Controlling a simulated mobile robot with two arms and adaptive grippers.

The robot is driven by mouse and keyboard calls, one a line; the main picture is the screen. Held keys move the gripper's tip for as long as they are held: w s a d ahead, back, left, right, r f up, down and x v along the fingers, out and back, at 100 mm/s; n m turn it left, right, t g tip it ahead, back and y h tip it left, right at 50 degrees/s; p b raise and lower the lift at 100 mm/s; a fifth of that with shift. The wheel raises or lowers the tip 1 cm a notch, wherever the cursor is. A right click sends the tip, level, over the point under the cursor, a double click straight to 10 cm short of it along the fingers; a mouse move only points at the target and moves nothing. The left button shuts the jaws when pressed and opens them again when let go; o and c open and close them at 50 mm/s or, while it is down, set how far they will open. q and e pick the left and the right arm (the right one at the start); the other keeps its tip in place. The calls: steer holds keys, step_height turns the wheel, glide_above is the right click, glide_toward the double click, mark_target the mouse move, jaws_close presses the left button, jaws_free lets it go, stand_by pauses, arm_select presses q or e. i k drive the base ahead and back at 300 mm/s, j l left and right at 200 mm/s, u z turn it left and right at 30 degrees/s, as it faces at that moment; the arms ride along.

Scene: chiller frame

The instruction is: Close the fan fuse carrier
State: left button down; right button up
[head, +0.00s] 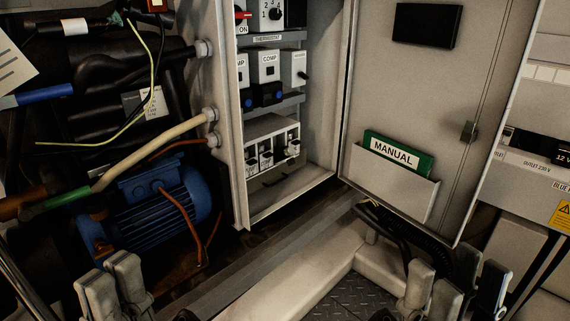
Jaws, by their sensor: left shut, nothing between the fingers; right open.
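A row of small white fuse carriers (266,160) sits on the lowest rail of the open electrical cabinet (319,85). The labels on them are too small to read, so I cannot tell which one is the fan's. The rightmost carrier (293,148) has a pale part that seems to stick out at the front. My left gripper (113,270) is shut and empty at the lower left, in front of the blue motor. My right gripper (455,280) is open and empty at the lower right, below the cabinet door. Both are well apart from the carriers.
The cabinet door (400,100) stands open to the right, with a green manual (397,154) in its pocket. Switches and COMP modules (266,66) fill the rails above. The blue motor (150,212), hoses and cables crowd the left. The space before the cabinet is clear.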

mark_target(279, 154)
steer(key=l+u, duration=0.3)
steer(key=l, duration=0.45)
steer(key=l+u, duration=0.3)
steer(key=l, duration=0.45)
steer(key=k+l+u, duration=0.1)
steer(key=l+u, duration=0.2)
steer(key=l, duration=0.4)
